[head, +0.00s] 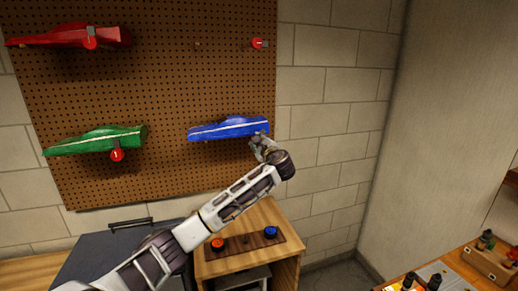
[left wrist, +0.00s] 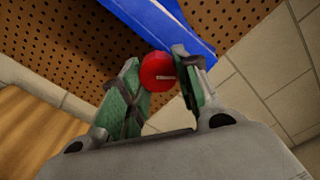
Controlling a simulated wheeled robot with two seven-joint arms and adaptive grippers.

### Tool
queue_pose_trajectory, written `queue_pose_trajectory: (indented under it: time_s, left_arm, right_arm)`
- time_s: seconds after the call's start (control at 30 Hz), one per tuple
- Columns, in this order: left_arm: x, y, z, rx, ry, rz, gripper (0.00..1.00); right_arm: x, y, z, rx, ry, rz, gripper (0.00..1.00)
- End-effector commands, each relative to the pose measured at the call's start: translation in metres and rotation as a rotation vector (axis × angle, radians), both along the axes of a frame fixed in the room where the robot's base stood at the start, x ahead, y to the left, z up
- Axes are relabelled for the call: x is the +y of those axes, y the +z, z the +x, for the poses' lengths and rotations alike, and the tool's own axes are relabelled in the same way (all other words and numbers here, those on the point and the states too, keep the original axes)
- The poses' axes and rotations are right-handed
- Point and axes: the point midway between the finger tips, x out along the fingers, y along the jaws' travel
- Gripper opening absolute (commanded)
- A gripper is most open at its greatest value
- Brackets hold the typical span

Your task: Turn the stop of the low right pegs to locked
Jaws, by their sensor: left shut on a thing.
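The blue car body (head: 228,129) rests on the low right pegs of the brown pegboard (head: 165,80). In the left wrist view the blue body (left wrist: 160,25) runs across the top. The round red stop (left wrist: 157,72), with a short white mark that lies nearly level in that view, sits below it. My left gripper (head: 260,142) is at the lower right end of the blue body. In the wrist view its green-padded fingers (left wrist: 157,80) are on both sides of the stop, shut on it. The gripper hides the stop in the head view. My right gripper is out of view.
A red body (head: 70,37) hangs upper left and a green body (head: 95,139) lower left, with a red stop (head: 117,155) under it. Another red stop (head: 257,43) is at the upper right pegs, which are bare. A wooden cabinet (head: 285,243) stands below.

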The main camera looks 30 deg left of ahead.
Motion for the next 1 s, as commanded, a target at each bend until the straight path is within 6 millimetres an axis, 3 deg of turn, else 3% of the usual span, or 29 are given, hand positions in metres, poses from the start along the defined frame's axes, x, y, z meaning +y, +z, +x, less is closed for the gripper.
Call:
queue_pose_trajectory:
  time_s: [0.73,1.0]
  left_arm:
    - [-0.001,-0.002,0.001,-0.522,0.001,-0.450,0.08]
    - [-0.001,-0.001,0.001,-0.635,0.003,-0.549,0.08]
  right_arm:
    - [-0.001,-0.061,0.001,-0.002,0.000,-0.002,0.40]
    - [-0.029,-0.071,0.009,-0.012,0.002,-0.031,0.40]
